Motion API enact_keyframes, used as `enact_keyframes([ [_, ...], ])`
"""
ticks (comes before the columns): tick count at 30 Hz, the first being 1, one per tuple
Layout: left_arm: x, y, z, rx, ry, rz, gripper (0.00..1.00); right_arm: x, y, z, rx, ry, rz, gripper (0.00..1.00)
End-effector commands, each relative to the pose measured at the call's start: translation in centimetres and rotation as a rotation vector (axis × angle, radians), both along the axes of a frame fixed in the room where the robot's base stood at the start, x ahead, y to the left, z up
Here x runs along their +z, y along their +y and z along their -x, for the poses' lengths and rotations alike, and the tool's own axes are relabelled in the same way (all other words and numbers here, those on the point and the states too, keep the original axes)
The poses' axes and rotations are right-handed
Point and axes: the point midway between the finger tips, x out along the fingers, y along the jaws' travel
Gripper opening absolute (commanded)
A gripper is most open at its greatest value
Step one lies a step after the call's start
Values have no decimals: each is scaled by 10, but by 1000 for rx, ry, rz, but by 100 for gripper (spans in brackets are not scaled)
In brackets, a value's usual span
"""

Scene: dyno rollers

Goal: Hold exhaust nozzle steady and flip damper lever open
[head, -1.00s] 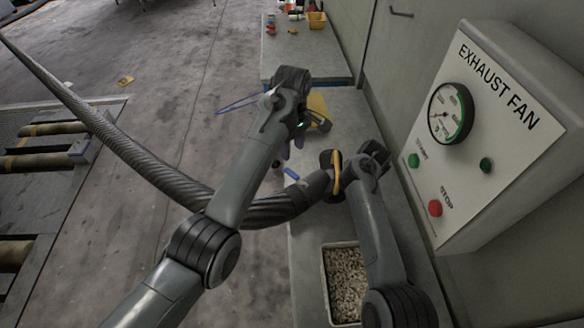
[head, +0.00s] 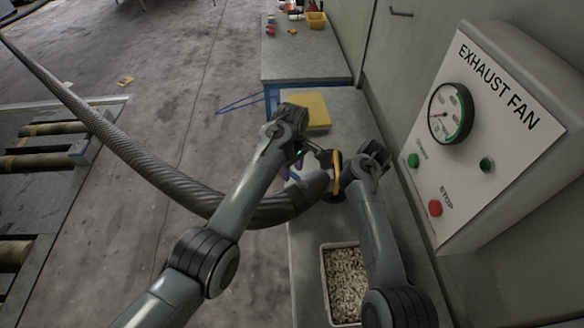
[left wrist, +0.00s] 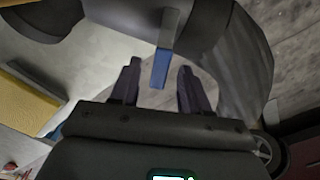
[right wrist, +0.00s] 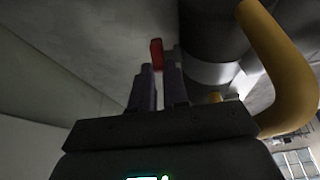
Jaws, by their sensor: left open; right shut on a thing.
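The exhaust nozzle (head: 316,184) is the dark end of a ribbed hose, with a yellow ring handle (head: 336,172). A blue-tipped lever (left wrist: 161,66) sticks out from it in the left wrist view. My left gripper (head: 300,160) is open beside the nozzle; in the left wrist view its fingers (left wrist: 158,75) stand on either side of the blue tip, with gaps visible. My right gripper (right wrist: 160,68) is shut on a small red tab (right wrist: 156,52) beside the dark nozzle body. In the head view my right arm hides its fingertips.
An exhaust fan box (head: 492,150) with a gauge and buttons hangs on the right wall. A tray of pale pellets (head: 345,285) sits on the bench (head: 306,270). A yellow item (head: 312,108) lies behind my left gripper. The hose (head: 150,168) runs across to the upper left.

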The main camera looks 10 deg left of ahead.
Motion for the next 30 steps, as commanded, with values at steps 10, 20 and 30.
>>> enact_keyframes([
  [10, 0, 0, 0, 0, 0, 0, 1, 0, 1, 0, 1, 1, 0, 0],
  [20, 0, 0, 0, 1, 0, 0, 0, 0, 1, 0, 1, 1, 0, 0],
  [30, -1, 3, 5, 93, 1, -2, 0, 0, 1, 0, 1, 1, 0, 0],
])
